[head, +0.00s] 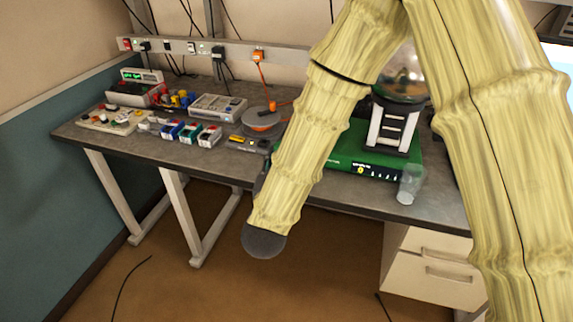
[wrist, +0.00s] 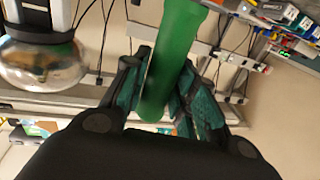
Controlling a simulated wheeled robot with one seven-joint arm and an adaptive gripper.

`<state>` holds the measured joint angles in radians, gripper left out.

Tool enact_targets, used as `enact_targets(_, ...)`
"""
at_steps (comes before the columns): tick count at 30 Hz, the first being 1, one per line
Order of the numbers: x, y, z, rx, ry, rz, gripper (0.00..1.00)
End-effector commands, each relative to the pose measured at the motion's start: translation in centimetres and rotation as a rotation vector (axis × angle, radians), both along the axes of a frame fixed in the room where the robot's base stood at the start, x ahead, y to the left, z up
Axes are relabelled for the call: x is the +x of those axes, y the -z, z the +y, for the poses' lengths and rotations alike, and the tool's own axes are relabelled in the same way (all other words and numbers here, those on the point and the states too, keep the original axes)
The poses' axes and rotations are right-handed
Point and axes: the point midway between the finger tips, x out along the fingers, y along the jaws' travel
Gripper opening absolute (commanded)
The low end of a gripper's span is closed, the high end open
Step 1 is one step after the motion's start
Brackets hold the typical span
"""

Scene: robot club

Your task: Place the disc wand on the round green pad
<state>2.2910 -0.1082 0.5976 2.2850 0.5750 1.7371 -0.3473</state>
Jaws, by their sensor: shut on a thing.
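In the wrist view my gripper (wrist: 164,72) is shut, its teal-padded fingers on either side of a smooth green rod (wrist: 170,60). The rod looks like the handle of the disc wand. It runs up out of the top of the picture, so no disc shows. In the head view my arm hides the gripper and the wand. I cannot make out a round green pad in either view.
The grey bench (head: 90,138) holds several electronic devices at left and a grey-and-orange round item (head: 262,119). A green box (head: 345,178) bears a stand with a glass globe (head: 402,80), which also shows in the wrist view (wrist: 40,62). A clear cup (head: 408,185) stands near the front edge.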

Motion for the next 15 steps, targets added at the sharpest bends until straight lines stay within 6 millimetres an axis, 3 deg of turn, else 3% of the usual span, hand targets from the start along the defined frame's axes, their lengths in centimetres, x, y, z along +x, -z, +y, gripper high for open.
enact_targets(5,2.2,-0.2,-0.5,0.001,0.01,0.001,0.0)
enact_targets(15,9.1,0.3,-1.2,0.001,0.01,0.0,0.0)
